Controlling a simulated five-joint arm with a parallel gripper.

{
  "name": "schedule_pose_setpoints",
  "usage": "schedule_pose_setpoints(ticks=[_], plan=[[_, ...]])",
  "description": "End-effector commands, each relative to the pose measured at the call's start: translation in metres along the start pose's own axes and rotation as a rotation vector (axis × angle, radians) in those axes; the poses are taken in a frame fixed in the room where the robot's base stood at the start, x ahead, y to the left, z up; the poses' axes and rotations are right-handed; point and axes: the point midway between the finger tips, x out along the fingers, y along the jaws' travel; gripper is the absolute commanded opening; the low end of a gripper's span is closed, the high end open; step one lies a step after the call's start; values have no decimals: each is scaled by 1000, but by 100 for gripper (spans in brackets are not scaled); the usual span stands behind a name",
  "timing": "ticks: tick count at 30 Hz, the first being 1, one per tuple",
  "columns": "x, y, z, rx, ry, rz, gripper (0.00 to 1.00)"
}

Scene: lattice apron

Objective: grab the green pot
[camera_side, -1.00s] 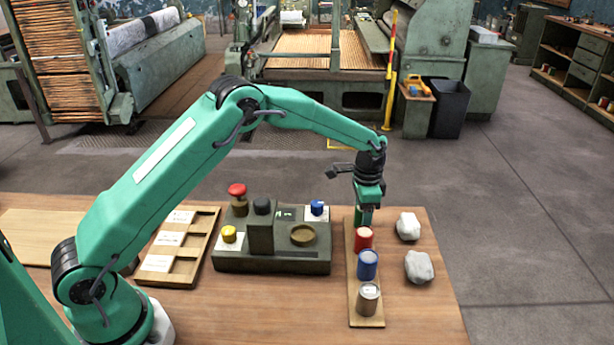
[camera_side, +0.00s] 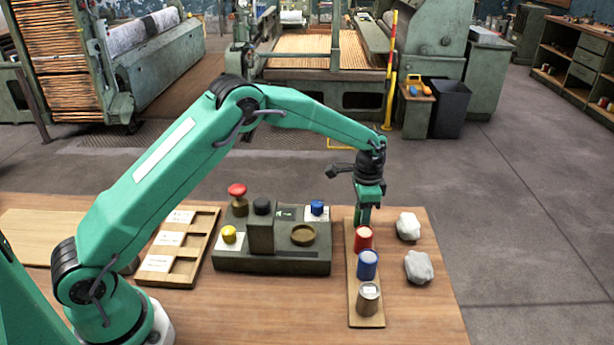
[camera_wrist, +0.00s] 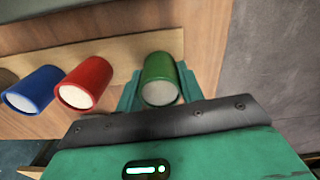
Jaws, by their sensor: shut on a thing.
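The green pot (camera_wrist: 160,80) shows in the wrist view, a small green cylinder with a pale grey end, at the end of the row on the wooden board (camera_wrist: 135,45). My gripper (camera_wrist: 162,92) is shut on it, with green jaws on both sides. In the side view my gripper (camera_side: 363,214) is at the far end of the board, pointing down. The green pot is hard to tell from the green jaws there. The red pot (camera_wrist: 85,82) stands beside it, also seen in the side view (camera_side: 363,238).
A blue pot (camera_side: 367,265) and a grey-brown pot (camera_side: 368,299) follow on the board. Two pale grey lumps (camera_side: 408,226) lie to the right. A dark control box (camera_side: 272,262) with buttons and a slotted wooden tray (camera_side: 178,247) stand to the left.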

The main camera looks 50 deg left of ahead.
Motion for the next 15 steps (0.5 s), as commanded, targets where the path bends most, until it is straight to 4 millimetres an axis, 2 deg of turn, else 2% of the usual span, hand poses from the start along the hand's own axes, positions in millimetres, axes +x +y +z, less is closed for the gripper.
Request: schedule_pose_setpoints(ticks=[5,12,15], plan=[[-10,0,0,0,2,-1,15],[-40,0,-1,0,4,-3,15],[-50,15,-1,4,2,-1,15]])
